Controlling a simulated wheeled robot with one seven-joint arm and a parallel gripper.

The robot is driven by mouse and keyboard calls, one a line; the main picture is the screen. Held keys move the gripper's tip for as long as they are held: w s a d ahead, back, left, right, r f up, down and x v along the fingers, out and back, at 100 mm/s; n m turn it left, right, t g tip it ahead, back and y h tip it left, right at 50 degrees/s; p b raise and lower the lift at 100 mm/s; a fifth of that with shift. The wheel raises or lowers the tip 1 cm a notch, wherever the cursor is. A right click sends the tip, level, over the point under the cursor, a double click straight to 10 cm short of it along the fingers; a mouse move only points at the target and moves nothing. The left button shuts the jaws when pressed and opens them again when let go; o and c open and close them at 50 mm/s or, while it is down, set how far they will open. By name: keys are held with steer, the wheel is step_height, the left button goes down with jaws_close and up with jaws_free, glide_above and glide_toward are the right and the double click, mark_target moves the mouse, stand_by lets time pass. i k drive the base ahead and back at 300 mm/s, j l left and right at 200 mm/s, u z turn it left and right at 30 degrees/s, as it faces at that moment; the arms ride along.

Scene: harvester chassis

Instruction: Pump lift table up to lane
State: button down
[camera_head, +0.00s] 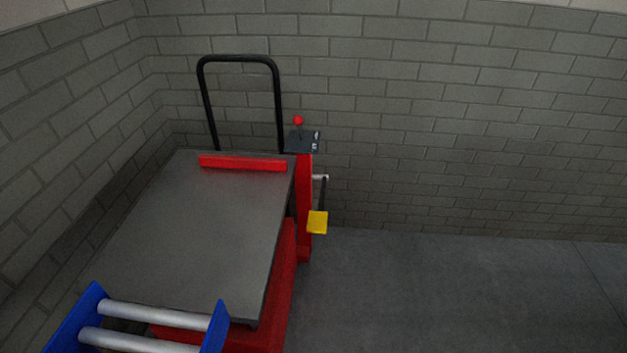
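The lift table has a flat grey top (195,235) and a red base (282,285) below it. A red stop bar (243,163) lies across the far end of the top. A black push handle (238,59) stands behind it. A yellow pedal (317,222) hangs on a dark arm at the table's right side. A red-knobbed lever (298,120) stands on a small dark panel (303,142) above the pedal. The roller lane (152,311), with blue side rails and silver rollers, is at the near end of the table. My gripper is not in view.
Grey brick walls (450,120) close off the back and the left. The dark floor (450,290) to the right of the table is clear. The left wall stands close to the table.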

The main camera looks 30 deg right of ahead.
mark_target(316, 221)
steer(key=i+l, duration=0.65)
steer(key=i+u, duration=0.05)
steer(key=i, duration=0.1)
